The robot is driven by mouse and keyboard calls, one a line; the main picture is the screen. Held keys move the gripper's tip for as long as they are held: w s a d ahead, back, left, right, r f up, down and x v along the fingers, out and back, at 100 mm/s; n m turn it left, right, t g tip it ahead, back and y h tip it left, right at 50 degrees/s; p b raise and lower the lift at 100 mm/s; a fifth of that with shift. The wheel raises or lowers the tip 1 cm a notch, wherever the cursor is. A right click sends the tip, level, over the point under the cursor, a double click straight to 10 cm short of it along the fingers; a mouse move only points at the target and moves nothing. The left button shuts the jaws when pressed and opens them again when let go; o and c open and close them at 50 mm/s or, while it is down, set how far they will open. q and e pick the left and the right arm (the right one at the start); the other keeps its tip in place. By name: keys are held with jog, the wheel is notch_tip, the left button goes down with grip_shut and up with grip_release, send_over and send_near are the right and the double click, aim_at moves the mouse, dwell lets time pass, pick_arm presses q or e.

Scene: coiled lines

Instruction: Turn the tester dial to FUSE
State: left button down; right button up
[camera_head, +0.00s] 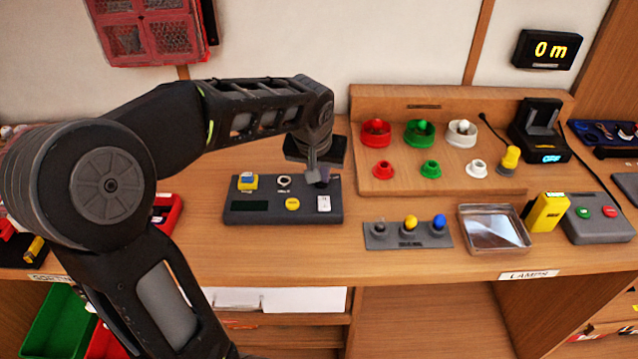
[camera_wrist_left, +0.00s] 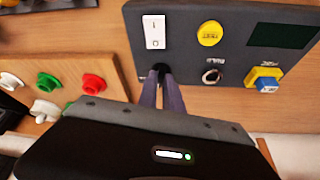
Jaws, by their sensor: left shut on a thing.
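The tester (camera_head: 262,215) is a dark grey box on the bench, below my left arm. It also shows upside down in the left wrist view (camera_wrist_left: 185,80). My left gripper (camera_head: 319,180) reaches down to its back right corner. In the left wrist view my left gripper (camera_wrist_left: 162,76) is shut on the small black dial (camera_wrist_left: 161,67), beside the white rocker switch (camera_wrist_left: 154,32). The fingers cover most of the dial, so its pointer and the FUSE mark cannot be read. My right gripper is not in view.
The tester also carries a yellow button (camera_head: 292,204), a dark screen (camera_head: 249,210), a metal ring (camera_head: 284,181) and a yellow-blue block (camera_head: 247,182). Right of it stand a wooden rack (camera_head: 385,98), a bulb holder (camera_head: 380,240) and a metal tray (camera_head: 494,248).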

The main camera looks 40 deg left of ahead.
pick_arm(q)
jog(key=shift+d+f+n+g+y+b, duration=0.15)
jog(key=shift+n+g+y+b, duration=0.3)
jog(key=shift+n+b, duration=0.95)
jog(key=c, duration=1.5)
grip_release()
jog(key=v, duration=0.8)
jog(key=shift+f, duration=0.1)
